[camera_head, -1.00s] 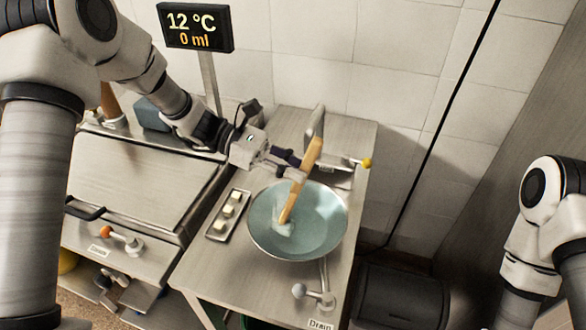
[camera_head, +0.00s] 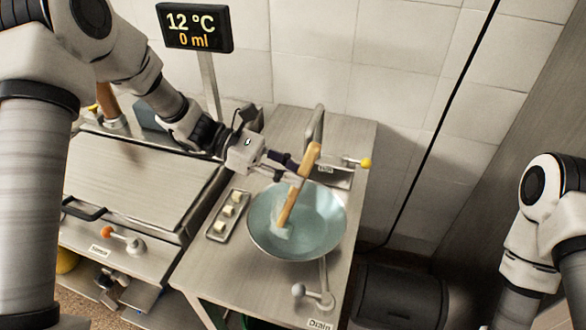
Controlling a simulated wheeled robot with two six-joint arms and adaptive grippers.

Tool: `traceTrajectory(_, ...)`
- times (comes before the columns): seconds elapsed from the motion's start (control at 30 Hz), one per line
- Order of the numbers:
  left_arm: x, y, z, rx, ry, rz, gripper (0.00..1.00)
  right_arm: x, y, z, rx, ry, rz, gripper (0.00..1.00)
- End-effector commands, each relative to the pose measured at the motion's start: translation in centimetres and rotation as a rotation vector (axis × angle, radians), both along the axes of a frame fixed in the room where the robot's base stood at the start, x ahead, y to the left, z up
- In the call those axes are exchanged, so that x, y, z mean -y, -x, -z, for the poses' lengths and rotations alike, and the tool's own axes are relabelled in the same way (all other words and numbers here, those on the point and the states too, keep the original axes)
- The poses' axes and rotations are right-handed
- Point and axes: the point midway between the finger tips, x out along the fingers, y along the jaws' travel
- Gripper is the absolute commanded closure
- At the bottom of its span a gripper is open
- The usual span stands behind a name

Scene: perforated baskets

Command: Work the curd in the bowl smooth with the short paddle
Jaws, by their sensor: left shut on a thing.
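The bowl (camera_head: 325,222) is wide, round and metallic with a blue-green inside, and it stands on the steel counter. The short paddle (camera_head: 289,206) is wooden and slants down into the bowl from its upper right. Its lower end touches a small pale patch of curd (camera_head: 281,233) at the bowl's left side. My left gripper (camera_head: 299,171) is shut on the paddle's handle, above the bowl's far rim. The paddle's top end sticks out above the fingers. My right arm shows at the right edge, but its gripper is out of view.
A small tray (camera_head: 215,233) with several pale cubes lies left of the bowl. A faucet (camera_head: 317,125) stands behind it, a yellow-knobbed lever (camera_head: 365,163) to its right. A drain lever (camera_head: 299,290) is in front. A display (camera_head: 195,27) reads 12 °C, 0 ml.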

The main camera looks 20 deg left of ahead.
Motion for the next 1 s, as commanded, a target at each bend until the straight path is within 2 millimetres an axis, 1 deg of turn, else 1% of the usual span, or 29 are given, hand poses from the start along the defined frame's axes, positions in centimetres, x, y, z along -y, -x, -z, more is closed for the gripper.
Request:
traceTrajectory(0.2, 0.0, 1.2, -0.3, -0.001, 0.001, 0.001, 1.0, 0.0, 0.0, -0.4, 0.0, 0.0, 0.0, 0.6)
traceTrajectory(0.3, 0.0, 1.4, -0.2, -0.001, 0.001, 0.001, 1.0, 0.0, 0.0, -0.4, 0.0, 0.0, 0.0, 0.6)
traceTrajectory(0.47, 0.0, 0.9, -0.1, 0.001, 0.0, 0.001, 1.0, 0.0, 0.0, -0.4, 0.0, 0.0, 0.0, 0.6)
traceTrajectory(0.77, 0.0, -0.6, 0.1, 0.0, 0.0, 0.0, 1.0, 0.0, 0.0, -0.3, 0.0, 0.0, 0.0, 0.6)
traceTrajectory(0.87, 0.0, -0.6, 0.1, 0.0, 0.001, 0.001, 1.0, 0.0, 0.0, -0.3, 0.0, 0.0, 0.0, 0.6)
traceTrajectory(1.0, 0.0, -0.2, -0.1, -0.001, 0.001, 0.0, 1.0, 0.0, 0.0, -0.5, 0.0, 0.0, 0.0, 0.6)
